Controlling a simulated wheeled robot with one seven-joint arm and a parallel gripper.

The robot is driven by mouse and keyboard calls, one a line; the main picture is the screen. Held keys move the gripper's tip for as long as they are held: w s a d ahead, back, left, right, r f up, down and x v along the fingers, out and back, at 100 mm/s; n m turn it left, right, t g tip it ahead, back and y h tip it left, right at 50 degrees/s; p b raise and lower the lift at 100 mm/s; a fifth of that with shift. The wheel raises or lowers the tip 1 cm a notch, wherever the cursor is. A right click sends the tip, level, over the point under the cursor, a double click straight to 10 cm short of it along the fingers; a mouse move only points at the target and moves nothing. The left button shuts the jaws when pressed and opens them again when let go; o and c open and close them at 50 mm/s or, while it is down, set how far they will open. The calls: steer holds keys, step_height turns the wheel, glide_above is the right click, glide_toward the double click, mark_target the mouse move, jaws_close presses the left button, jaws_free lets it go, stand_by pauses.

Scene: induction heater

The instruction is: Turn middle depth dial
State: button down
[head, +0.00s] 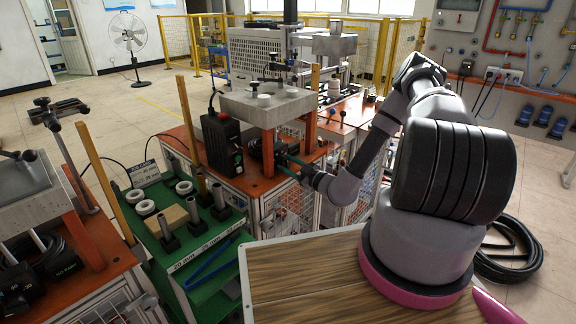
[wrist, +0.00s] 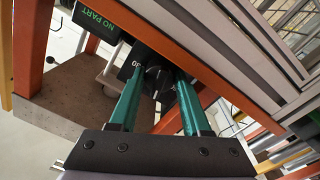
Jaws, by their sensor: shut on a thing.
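In the head view my gripper (head: 283,158) reaches in from the right under the grey block of the middle station (head: 268,104). The dial itself is hard to make out there, in the dark space by the orange posts.
A black box (wrist: 97,18) reading "NO PART" sits close to the fingers. Orange posts (wrist: 34,48) frame the station. A black control box (head: 222,144) stands left of it. A green parts rack (head: 183,262) with rings and posts is at the lower left.

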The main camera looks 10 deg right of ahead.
steer(key=shift+d, duration=0.1)
steer(key=shift+c, duration=1.8)
jaws_free()
steer(key=v, duration=1)
steer(key=shift+s+d, duration=0.2)
steer(key=shift+s, duration=0.15)
